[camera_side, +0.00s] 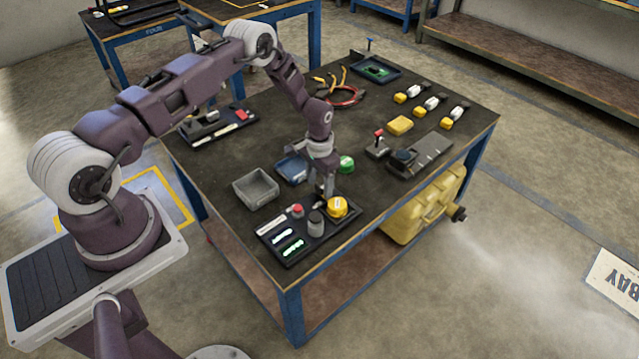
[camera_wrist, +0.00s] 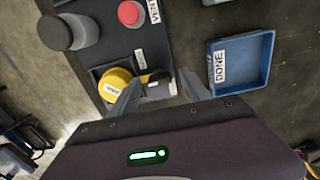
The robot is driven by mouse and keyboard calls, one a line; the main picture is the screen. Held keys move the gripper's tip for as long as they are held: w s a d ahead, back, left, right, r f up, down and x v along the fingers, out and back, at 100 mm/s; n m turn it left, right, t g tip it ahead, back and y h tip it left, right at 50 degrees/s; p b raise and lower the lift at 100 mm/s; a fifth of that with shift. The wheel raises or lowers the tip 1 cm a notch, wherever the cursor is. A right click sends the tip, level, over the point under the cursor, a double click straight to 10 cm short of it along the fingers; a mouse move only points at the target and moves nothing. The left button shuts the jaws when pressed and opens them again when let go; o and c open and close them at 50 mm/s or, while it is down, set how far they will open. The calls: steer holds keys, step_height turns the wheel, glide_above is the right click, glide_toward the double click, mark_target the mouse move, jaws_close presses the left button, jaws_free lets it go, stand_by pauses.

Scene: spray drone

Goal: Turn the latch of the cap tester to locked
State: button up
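The cap tester is a black panel (camera_side: 276,247) at the table's near corner; it also shows in the wrist view (camera_wrist: 122,38). It carries a yellow cap (camera_side: 337,208), seen in the wrist view (camera_wrist: 114,86), a dark grey knob (camera_side: 316,222) and a red button (camera_side: 297,210). My gripper (camera_side: 326,192) is low over the panel's far edge. In the wrist view its fingers (camera_wrist: 158,82) stand apart on either side of the latch; contact is unclear.
A blue tray marked DONE (camera_wrist: 241,62) lies close to the right in the wrist view. A grey bin (camera_side: 255,188) and a green round cap (camera_side: 346,164) stand near my gripper. Several yellow and white parts, cables and a dark fixture (camera_side: 420,155) lie farther back.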

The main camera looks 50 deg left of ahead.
step_height(320, 180, up, 8)
steer(key=shift+f, duration=0.25)
step_height(320, 180, up, 9)
steer(key=d, duration=0.1)
step_height(320, 180, up, 9)
steer(key=t, duration=0.2)
glide_above(320, 186)
steer(key=s+d, duration=0.1)
steer(key=d, duration=0.2)
steer(key=s+d+r, duration=0.3)
steer(key=s+r, duration=0.4)
steer(key=r, duration=0.5)
steer(key=s+d+r+t, duration=0.1)
steer(key=s+d+r, duration=0.1)
steer(key=s, duration=0.6)
steer(key=s+d+r+t, duration=0.1)
steer(key=s+r, duration=0.1)
steer(key=s, duration=0.6)
steer(key=s+d+r+t, duration=0.1)
steer(key=s+d+r, duration=0.1)
steer(key=s, duration=0.6)
steer(key=shift+d+r+t, duration=0.3)
steer(key=shift+r, duration=0.3)
